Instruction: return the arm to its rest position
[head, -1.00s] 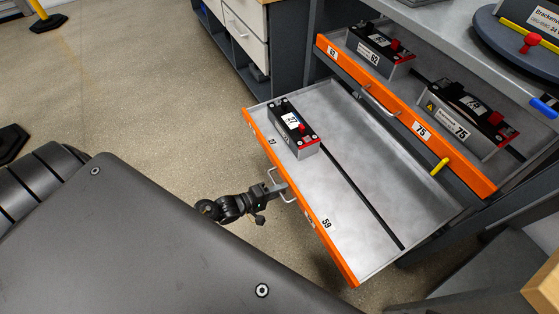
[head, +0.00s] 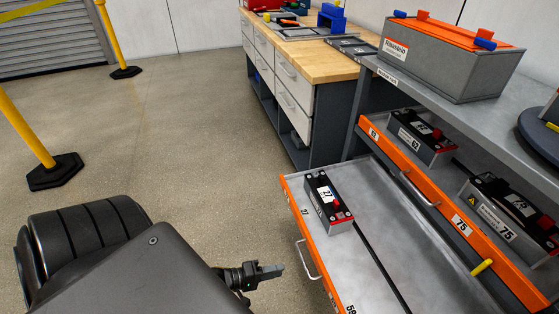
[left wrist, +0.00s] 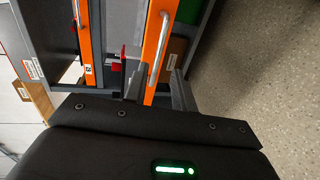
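My left gripper (head: 278,270) is at the bottom centre of the head view, just left of the lower drawer's handle (head: 307,260), with a small gap between them. In the left wrist view its two fingers (left wrist: 159,90) stand apart with nothing between their tips. A drawer handle (left wrist: 159,48) on an orange front shows beyond them. The lower drawer (head: 400,235) is pulled out, with one battery module marked 27 (head: 328,202) in its far left part. My right gripper is not in view.
An upper drawer (head: 443,205) with an orange front holds modules marked 62 (head: 424,137) and 75 (head: 505,212). A grey case with orange trim (head: 450,62) stands on the shelf above. A wooden-topped workbench (head: 330,62) is behind. Yellow barrier posts (head: 25,128) stand left; floor between is clear.

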